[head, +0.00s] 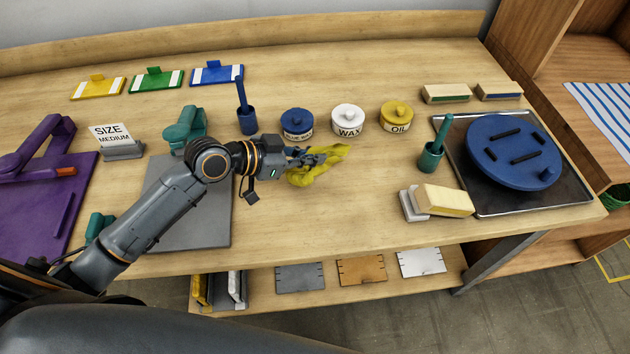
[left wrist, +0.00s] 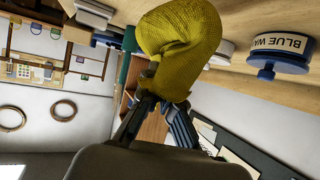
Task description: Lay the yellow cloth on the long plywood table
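The yellow cloth (head: 318,170) is bunched up at the fingertips of my left gripper (head: 305,157), over the middle of the long plywood table (head: 340,215). In the left wrist view the cloth (left wrist: 185,40) bulges beyond the fingers (left wrist: 165,105), which close on its lower part. The head view does not clearly show whether the cloth touches the tabletop. My right gripper is in neither view.
Blue (head: 297,124), white WAX (head: 347,120) and yellow OIL (head: 396,115) pots stand just behind the cloth. A green holder (head: 431,158), blocks (head: 443,200) and a dark tray (head: 560,195) are to the right. Bare tabletop lies in front of the cloth.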

